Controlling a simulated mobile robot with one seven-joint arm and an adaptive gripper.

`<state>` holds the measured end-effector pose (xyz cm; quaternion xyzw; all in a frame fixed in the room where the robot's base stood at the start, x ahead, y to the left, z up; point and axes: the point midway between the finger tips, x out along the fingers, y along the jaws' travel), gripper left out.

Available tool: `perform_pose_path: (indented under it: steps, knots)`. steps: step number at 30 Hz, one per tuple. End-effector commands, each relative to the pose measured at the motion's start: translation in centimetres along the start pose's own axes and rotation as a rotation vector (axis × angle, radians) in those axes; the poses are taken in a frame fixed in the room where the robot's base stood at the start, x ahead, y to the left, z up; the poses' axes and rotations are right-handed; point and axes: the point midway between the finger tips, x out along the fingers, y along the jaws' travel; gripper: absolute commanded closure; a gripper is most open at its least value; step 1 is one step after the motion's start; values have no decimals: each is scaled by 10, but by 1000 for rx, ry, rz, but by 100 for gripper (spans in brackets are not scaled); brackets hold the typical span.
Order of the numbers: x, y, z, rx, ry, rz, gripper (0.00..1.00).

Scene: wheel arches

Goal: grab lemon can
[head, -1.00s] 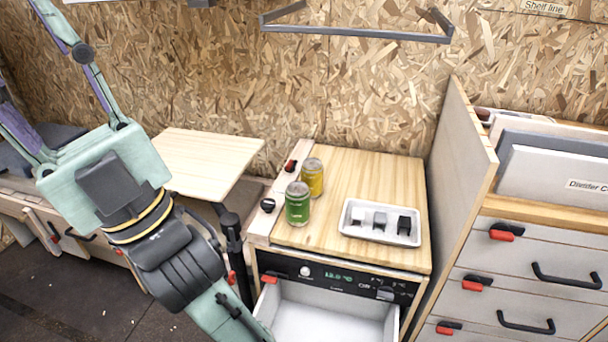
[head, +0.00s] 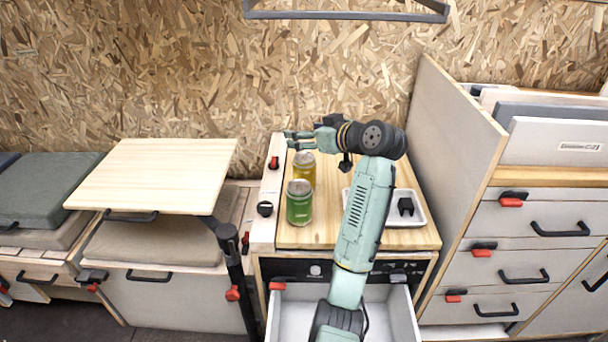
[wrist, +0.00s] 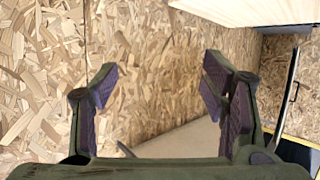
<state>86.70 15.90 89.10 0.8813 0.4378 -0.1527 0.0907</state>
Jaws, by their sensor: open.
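The yellow lemon can (head: 304,172) stands upright on the wooden counter (head: 345,165). A green can (head: 299,205) stands just in front of it and hides its lower part in the head view. My gripper (head: 289,140) points left and appears just above the top of the yellow can in the picture. How far it is from the can in depth is hard to tell. In the wrist view my gripper (wrist: 160,80) is open, with nothing between its fingers, and neither can shows there.
A white tray (head: 422,222) with small items sits right of the cans, partly hidden by my arm. An open drawer (head: 290,310) is below the counter. Chipboard wall (head: 180,70) is behind, a tall panel (head: 455,150) to the right, a small table (head: 160,175) to the left.

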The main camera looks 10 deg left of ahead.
Motion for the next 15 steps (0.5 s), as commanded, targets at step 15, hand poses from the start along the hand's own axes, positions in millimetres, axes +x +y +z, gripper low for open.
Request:
perform_pose_path:
  steps: [15]
  knots:
    - [20, 6, 93, 20, -40, -34, 33]
